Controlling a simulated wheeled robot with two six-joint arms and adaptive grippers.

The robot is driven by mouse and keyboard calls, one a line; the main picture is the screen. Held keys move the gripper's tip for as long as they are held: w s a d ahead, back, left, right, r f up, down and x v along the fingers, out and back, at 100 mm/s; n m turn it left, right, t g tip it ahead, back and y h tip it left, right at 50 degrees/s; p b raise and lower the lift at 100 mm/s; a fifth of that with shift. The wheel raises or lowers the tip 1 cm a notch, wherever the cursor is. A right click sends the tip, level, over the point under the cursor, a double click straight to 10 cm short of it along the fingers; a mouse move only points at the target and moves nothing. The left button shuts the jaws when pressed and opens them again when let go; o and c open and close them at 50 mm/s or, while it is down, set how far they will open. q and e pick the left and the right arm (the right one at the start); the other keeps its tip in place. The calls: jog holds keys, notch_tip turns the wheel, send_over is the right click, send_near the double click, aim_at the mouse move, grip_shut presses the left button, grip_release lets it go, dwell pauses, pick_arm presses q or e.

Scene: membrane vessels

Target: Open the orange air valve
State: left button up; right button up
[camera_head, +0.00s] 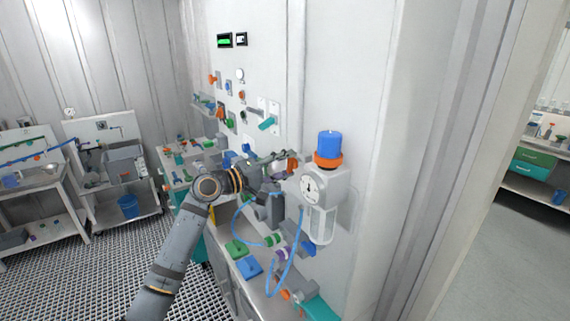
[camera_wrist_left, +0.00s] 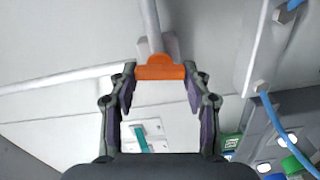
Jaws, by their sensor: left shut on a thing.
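The orange air valve (camera_head: 292,163) is a small orange handle on the white wall panel, just left of the gauge unit. In the left wrist view the orange valve handle (camera_wrist_left: 160,68) lies crosswise between the fingertips, with a pale pipe running up behind it. My left gripper (camera_head: 284,161) reaches in from the left and is shut on this handle. In the wrist view the fingers of the left gripper (camera_wrist_left: 160,76) touch its two ends. Part of the valve is hidden behind the fingers in the head view. My right gripper is not in view.
A white regulator (camera_head: 322,215) with a round gauge and blue knob (camera_head: 329,144) juts out right beside the valve. Blue hose (camera_head: 272,285) loops below my arm. A teal lever (camera_head: 267,123) is on the panel above left. A bench with coloured parts lies below.

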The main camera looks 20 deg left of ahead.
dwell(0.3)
pick_arm(q)
jog(key=o, duration=1.2)
jog(key=shift+c, duration=0.2)
jog(key=v, duration=0.7)
jog(key=shift+s+a, duration=0.2)
